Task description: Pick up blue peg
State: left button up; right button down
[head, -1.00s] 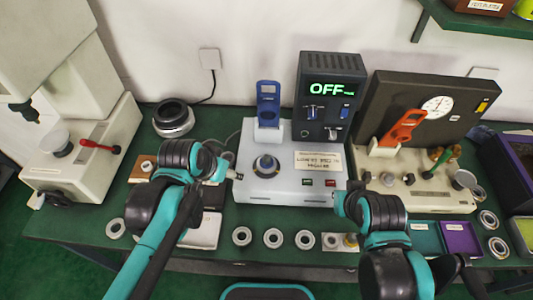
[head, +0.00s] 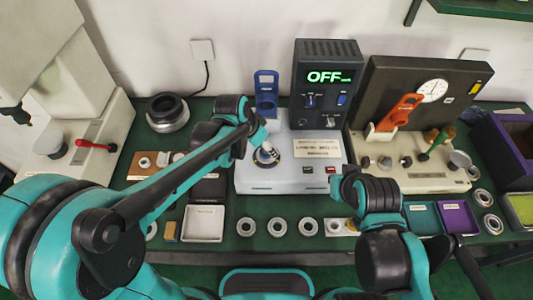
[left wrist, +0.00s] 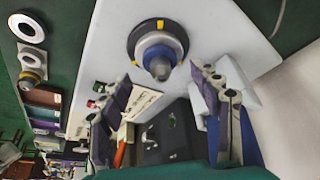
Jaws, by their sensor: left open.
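A round peg (head: 267,153) with a blue and white collar and a grey tip stands on the white machine (head: 290,178). In the left wrist view the peg (left wrist: 160,58) sits inside a black ring with yellow marks. My left gripper (head: 262,136) is just above and behind it in the head view. In the left wrist view the left gripper (left wrist: 166,88) is open, with its fingers apart on either side of the peg's tip, holding nothing. My right gripper (head: 338,186) is at the machine's right edge; its fingers are too small to read.
A blue handle (head: 266,84) stands upright at the back of the white machine, close to my left arm. A black box (head: 328,60) reading OFF stands behind. An orange handle (head: 400,108) is on the machine at right. Several metal rings (head: 277,227) line the front edge.

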pick_arm(q)
jog(key=shift+x, duration=1.15)
jog(key=shift+r, duration=0.1)
jog(key=c, duration=0.4)
grip_shut()
jog(key=shift+r, duration=0.15)
